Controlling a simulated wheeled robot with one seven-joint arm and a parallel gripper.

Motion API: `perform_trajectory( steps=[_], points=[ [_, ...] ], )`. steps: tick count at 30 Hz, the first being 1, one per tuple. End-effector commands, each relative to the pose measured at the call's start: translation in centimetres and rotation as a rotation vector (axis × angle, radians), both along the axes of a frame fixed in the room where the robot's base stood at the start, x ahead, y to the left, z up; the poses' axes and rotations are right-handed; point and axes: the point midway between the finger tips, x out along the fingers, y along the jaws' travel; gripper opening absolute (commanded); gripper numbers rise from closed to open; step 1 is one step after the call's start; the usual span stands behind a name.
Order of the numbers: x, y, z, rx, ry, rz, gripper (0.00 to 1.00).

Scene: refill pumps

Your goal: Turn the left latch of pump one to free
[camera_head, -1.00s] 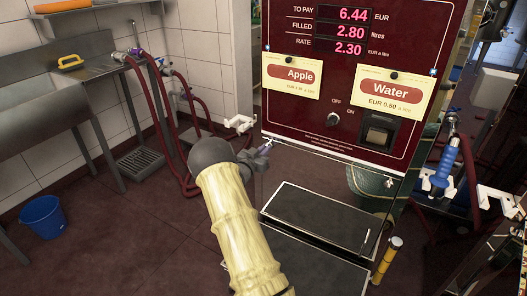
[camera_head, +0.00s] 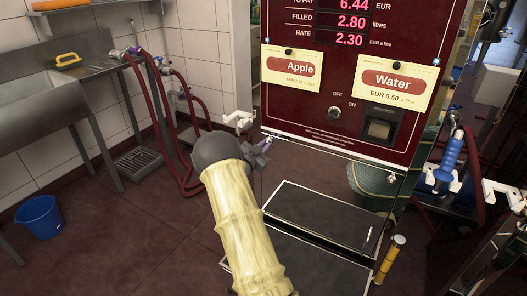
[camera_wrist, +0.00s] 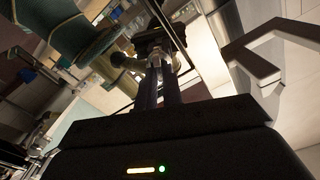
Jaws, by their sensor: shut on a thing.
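Pump one is the dark red cabinet (camera_head: 300,118) with a lit price display, in the upper middle of the head view. My gripper (camera_wrist: 165,75) is at the cabinet's lower left edge, mostly hidden behind my wrist in the head view. In the wrist view its two dark fingers are close together, shut on a small dark part that I take to be the left latch (camera_wrist: 152,38). The latch's exact angle cannot be told. A short metal cylinder shows beside the fingertips.
A white holder (camera_head: 239,120) juts out just left of the cabinet, close to my wrist. Red hoses (camera_head: 183,150) hang behind it. A dark platform (camera_head: 322,216) lies below the pump. A blue bucket (camera_head: 40,216) stands at left on open floor.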

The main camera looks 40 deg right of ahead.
Motion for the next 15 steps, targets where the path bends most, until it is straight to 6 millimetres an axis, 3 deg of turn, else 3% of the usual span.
perform_trajectory(
  steps=[15],
  points=[
    [-0.12,0.16,-0.92,0.193,-0.453,0.002,0.0]
  ],
)
